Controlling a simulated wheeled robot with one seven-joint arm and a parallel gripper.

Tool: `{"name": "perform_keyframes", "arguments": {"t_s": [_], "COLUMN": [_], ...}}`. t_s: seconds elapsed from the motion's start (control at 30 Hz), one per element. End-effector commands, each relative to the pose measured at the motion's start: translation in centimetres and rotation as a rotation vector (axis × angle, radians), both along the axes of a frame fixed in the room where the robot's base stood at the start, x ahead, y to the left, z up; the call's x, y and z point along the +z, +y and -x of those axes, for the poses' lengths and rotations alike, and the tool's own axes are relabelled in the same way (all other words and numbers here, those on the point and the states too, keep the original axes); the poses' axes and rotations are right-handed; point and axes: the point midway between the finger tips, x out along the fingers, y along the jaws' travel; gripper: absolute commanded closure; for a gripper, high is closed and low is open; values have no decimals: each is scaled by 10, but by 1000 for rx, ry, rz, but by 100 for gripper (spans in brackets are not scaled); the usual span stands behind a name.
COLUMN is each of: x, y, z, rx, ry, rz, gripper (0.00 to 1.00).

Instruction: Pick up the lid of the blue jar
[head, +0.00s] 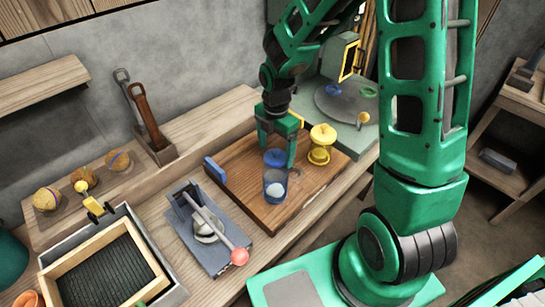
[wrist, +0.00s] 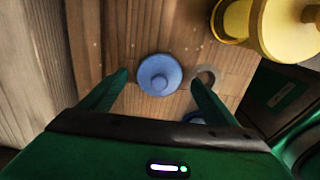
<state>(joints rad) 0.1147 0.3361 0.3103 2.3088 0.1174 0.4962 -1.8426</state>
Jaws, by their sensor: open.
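The blue lid (wrist: 159,74), round with a central knob, shows between my fingers in the wrist view. In the head view the blue lid (head: 275,158) is just behind the blue jar (head: 275,187), which has a pale ball in it. My gripper (head: 277,152) is open and points down over the wooden board (head: 232,168). Its fingers (wrist: 158,80) are on either side of the lid with gaps, not closed on it. A blue piece, probably the jar (wrist: 194,117), is mostly hidden behind my gripper in the wrist view.
A yellow lidded jar (head: 320,146) stands close on the right; it also shows in the wrist view (wrist: 280,25). A grey ring (wrist: 206,76) is beside the right finger. A blue block (head: 215,170) is at the board's left edge. A grey press (head: 208,225) with a pink-knobbed lever stands left.

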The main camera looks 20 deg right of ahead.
Motion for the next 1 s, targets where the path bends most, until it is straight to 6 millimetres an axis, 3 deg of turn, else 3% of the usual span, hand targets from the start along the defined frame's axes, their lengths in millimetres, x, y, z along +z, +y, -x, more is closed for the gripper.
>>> {"name": "perform_keyframes", "arguments": {"t_s": [0.1, 0.37, 0.57, 0.87, 1.0], "x": [-9, -10, -10, -9, 2], "y": [0, 0, 0, 0, 0], "z": [1, 0, 0, 0, -1], "rx": [0, 0, 0, 0, -1], "ry": [2, 0, 0, 0, -4], "rz": [0, 0, 0, 0, 1], "gripper": [18, 18, 61, 61, 61]}}
